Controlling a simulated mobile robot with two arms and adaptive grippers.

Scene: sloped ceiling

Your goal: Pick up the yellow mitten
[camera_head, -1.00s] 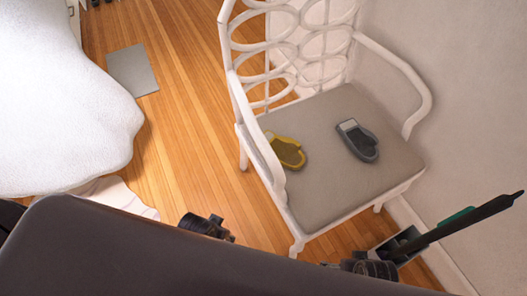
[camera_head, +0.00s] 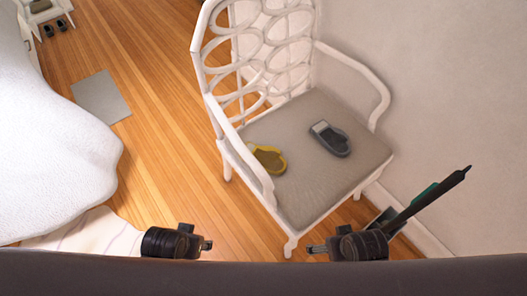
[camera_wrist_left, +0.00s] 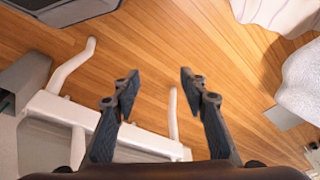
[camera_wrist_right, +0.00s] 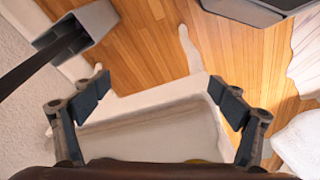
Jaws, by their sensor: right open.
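The yellow mitten (camera_head: 268,157) lies on the grey seat of the white chair (camera_head: 310,180), near the seat's left side and partly hidden behind the left armrest. A grey mitten (camera_head: 331,139) with a pale cuff lies to its right on the same seat. My left gripper (camera_head: 208,245) is in front of the chair and to the left, empty; its fingers stand apart in the left wrist view (camera_wrist_left: 158,85). My right gripper (camera_head: 310,249) is in front of the chair's front leg, open and empty; its spread fingers show in the right wrist view (camera_wrist_right: 160,90). Both are apart from the mitten.
The chair's armrests (camera_head: 355,75) and looped back (camera_head: 255,60) surround the seat. A wall stands close on the right. A white bed (camera_head: 50,150) is at left.

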